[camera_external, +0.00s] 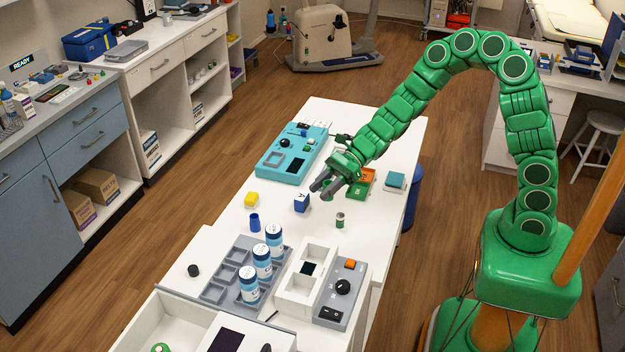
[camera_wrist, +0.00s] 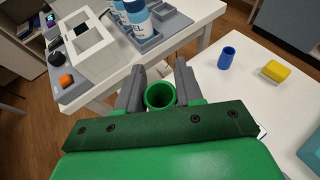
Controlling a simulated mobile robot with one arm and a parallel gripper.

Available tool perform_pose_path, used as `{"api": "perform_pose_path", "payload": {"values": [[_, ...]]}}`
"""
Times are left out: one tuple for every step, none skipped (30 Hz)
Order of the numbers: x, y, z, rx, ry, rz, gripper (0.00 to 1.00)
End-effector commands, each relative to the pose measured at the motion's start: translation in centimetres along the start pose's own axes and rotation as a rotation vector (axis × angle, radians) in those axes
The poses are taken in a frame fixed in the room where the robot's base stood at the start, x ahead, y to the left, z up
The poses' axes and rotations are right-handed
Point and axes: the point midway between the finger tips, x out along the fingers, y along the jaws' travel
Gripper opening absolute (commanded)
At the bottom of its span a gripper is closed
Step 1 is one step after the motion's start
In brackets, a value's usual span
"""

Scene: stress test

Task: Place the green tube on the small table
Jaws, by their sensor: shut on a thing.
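My gripper (camera_external: 328,188) is over the white table with its fingers pointing down and left. In the wrist view its two grey fingers (camera_wrist: 158,90) are shut on the green tube (camera_wrist: 160,96), whose open round mouth faces the camera. In the external view the tube is mostly hidden by the fingers. The white table (camera_external: 385,245) is below, bearing a blue block (camera_external: 301,202) left of the gripper and a small green and grey cylinder (camera_external: 340,220) nearer the camera. Which surface is the small table, I cannot tell for sure.
A blue cup (camera_external: 254,222) and yellow block (camera_external: 251,200) stand left. A grey rack (camera_external: 225,272) with blue-white bottles, a white box and a control panel (camera_external: 342,292) occupy the near end. A teal panel (camera_external: 275,165) lies at the back. Bare white tabletop lies between.

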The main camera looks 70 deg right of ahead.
Motion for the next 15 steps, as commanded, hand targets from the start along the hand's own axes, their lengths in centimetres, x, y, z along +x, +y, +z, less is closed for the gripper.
{"api": "perform_pose_path", "payload": {"values": [[-0.3,-0.8,0.4,0.011,0.0,-0.029,0.07],[-0.4,-1.3,0.6,0.018,0.001,-0.047,0.07],[-0.6,-1.9,0.9,0.028,0.002,-0.069,0.07],[-0.7,-2.3,1.1,0.034,0.002,-0.086,0.07],[-0.9,-2.8,1.3,0.041,0.002,-0.104,0.07],[-1.1,-3.4,1.6,0.051,0.002,-0.127,0.07],[-1.3,-3.9,1.8,0.057,0.003,-0.143,0.07],[-1.4,-4.3,2.1,0.063,0.003,-0.16,0.07],[-1.7,-4.9,2.4,0.071,0.003,-0.182,0.07],[-1.9,-5.3,2.6,0.077,0.004,-0.199,0.07],[-2.1,-5.7,2.8,0.084,0.005,-0.216,0.07],[-2.4,-6.3,3.1,0.094,0.004,-0.238,0.07],[-2.6,-6.7,3.3,0.099,0.005,-0.254,0.07],[-2.8,-7.1,3.5,0.106,0.004,-0.269,0.07],[-3.0,-7.6,3.8,0.114,0.004,-0.288,0.07]]}}
